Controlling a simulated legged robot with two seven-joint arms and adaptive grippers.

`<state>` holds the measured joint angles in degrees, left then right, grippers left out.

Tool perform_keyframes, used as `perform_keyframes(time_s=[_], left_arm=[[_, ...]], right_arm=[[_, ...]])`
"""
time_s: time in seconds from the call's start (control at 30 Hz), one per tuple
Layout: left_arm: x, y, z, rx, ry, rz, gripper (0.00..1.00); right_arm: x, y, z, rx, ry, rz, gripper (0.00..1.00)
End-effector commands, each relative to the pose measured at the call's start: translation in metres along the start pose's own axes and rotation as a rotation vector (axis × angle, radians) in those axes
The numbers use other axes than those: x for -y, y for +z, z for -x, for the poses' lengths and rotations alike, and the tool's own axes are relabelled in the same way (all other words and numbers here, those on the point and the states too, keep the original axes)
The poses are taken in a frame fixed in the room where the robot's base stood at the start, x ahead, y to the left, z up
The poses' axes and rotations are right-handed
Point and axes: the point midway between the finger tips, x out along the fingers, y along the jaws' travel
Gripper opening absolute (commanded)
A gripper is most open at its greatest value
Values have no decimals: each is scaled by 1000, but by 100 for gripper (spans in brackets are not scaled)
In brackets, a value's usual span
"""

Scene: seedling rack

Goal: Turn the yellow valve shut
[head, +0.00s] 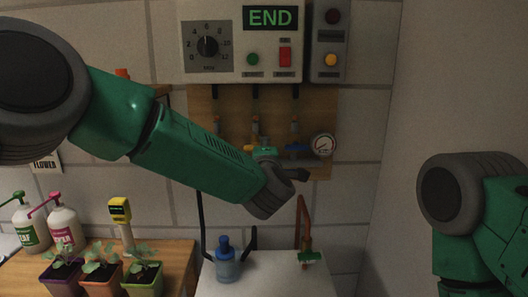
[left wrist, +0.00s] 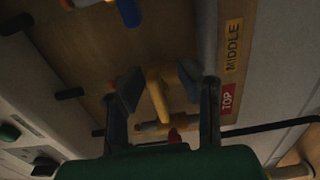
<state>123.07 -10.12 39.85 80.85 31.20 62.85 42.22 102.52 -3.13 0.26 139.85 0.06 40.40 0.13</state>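The yellow valve handle (left wrist: 157,95) shows in the left wrist view between the two fingers of my left gripper (left wrist: 162,92). The fingers stand apart, one on each side of it, with gaps visible, so the gripper is open. In the head view my left arm reaches across to the wooden valve board (head: 201,105), and its wrist and gripper hide most of the yellow valve.
A control box (head: 218,62) with a dial and a green END display hangs above the board. A pressure gauge (head: 323,145) is at the board's right. Labels read MIDDLE and TOP.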

Motion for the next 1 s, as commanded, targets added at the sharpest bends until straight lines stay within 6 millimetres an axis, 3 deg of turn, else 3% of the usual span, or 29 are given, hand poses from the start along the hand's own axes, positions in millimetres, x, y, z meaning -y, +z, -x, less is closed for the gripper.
perform_keyframes(time_s=[0.13,0.27,0.5,0.7,1.0], left_arm=[[-2,-1,4,-2,3,1,30],[-2,-2,22,-1,3,0,30],[-1,1,74,2,1,-1,30],[2,3,106,2,-3,-3,30],[2,3,119,1,-2,-1,30]], right_arm=[[0,3,1,-2,1,0,0],[1,3,1,-3,1,0,0],[0,2,1,-3,1,0,0],[0,2,1,-3,0,0,0],[0,2,1,-3,0,0,0]])
